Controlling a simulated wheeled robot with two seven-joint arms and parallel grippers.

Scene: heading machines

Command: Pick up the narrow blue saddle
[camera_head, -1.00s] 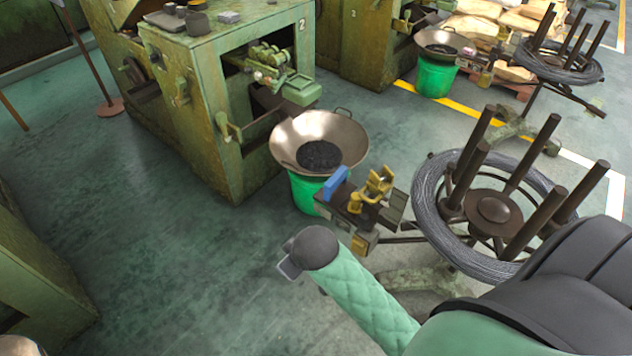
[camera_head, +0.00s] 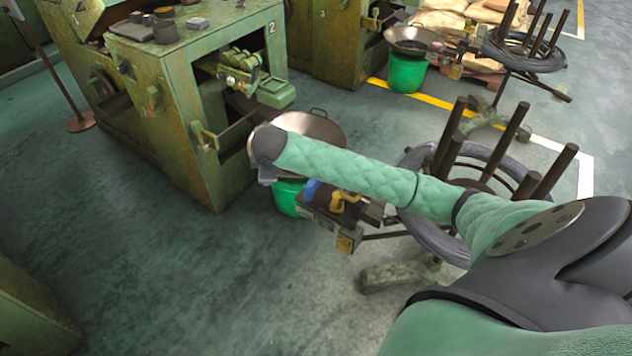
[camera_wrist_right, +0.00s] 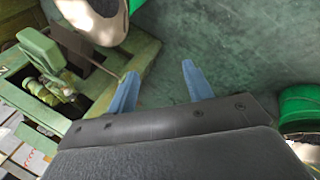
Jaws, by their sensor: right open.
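The narrow blue saddle (camera_head: 311,189) shows only in part in the head view, at the left end of a dark bench-like fixture (camera_head: 340,212). My right arm hides some of it. I do not see it in the right wrist view. My right arm reaches over the fixture from the right, and its wrist end lies to the left of the saddle and above it, in front of the pan. The right gripper (camera_wrist_right: 160,68) is open in the right wrist view, its two blue fingers apart with only floor between them. My left gripper is not in view.
A metal pan (camera_head: 318,127) stands on a green bucket (camera_head: 287,197) behind the arm. A green machine (camera_head: 215,95) stands at the left. A wire coil on a stand with upright posts (camera_head: 435,237) is at the right. The floor in front is clear.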

